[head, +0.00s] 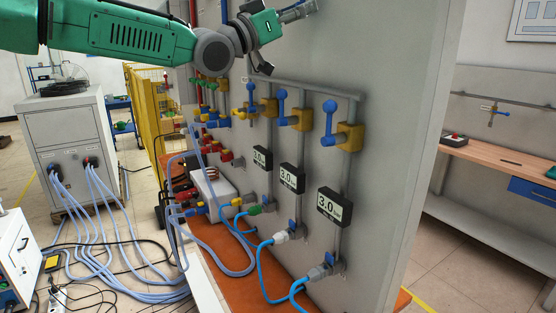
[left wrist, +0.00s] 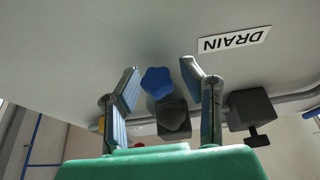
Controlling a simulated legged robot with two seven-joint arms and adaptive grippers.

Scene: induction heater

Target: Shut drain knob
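In the left wrist view, a blue lobed knob (left wrist: 157,82) sits on a dark round fitting (left wrist: 172,115) against the grey panel. An upside-down DRAIN label (left wrist: 234,41) is on the panel up and right of it. My left gripper (left wrist: 160,66) is open, with one finger on each side of the knob and visible gaps between. In the head view, my left gripper (head: 281,38) is spread at the upper part of the panel (head: 400,100); the knob and label cannot be made out there. My right gripper is not in view.
Below the gripper in the head view are a grey pipe (head: 310,88), yellow valves with blue handles (head: 330,115) and several 3.0 gauges (head: 334,206). A dark block valve (left wrist: 252,110) sits right of the knob in the wrist view. Blue hoses (head: 262,270) hang low.

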